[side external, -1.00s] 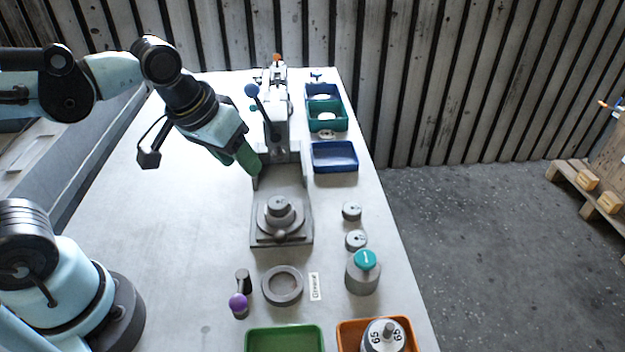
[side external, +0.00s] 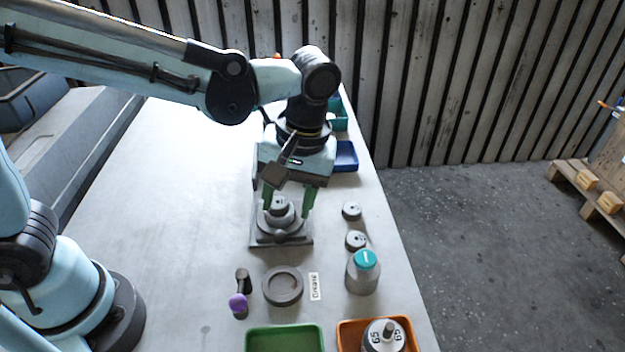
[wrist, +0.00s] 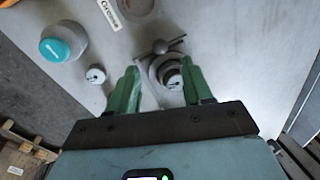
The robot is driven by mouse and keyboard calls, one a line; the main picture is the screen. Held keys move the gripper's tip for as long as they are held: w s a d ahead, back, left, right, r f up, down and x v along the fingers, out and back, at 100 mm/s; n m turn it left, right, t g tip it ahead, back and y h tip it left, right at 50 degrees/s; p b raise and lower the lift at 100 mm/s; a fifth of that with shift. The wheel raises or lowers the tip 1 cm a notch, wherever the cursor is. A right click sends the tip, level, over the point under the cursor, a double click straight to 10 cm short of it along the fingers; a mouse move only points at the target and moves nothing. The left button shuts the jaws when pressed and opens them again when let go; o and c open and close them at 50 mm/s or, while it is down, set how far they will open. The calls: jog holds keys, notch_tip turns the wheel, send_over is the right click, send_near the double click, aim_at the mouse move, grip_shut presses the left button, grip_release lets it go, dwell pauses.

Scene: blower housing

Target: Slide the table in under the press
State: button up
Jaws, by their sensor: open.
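The sliding table (side external: 262,238) is a grey plate at the near end of the press base, carrying a stepped round grey piece (side external: 280,211) with a small ball knob at its front edge. In the wrist view the stepped piece (wrist: 171,75) shows between my fingers, nearer the right one, and the knob (wrist: 160,46) lies beyond it. My gripper (side external: 288,208) is open with green fingers, pointing down over the table. One finger is on each side of the stepped piece; I cannot tell whether either touches it. The press column and lever are mostly hidden behind my arm.
Two small grey discs (side external: 351,211) and a teal-capped grey jar (side external: 363,273) stand right of the table. A grey ring (side external: 283,286) and a purple-knobbed tool (side external: 238,302) lie in front. Green (side external: 285,338) and orange (side external: 345,327) trays are nearest. The left tabletop is clear.

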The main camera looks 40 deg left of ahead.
aim_at(281, 233)
jog(key=f, duration=0.3)
jog(key=a+f, duration=0.1)
jog(key=f, duration=0.2)
jog(key=s+f, duration=0.1)
jog(key=f, duration=0.2)
jog(key=shift+a+f, duration=0.25)
jog(key=shift+a, duration=0.05)
grip_shut()
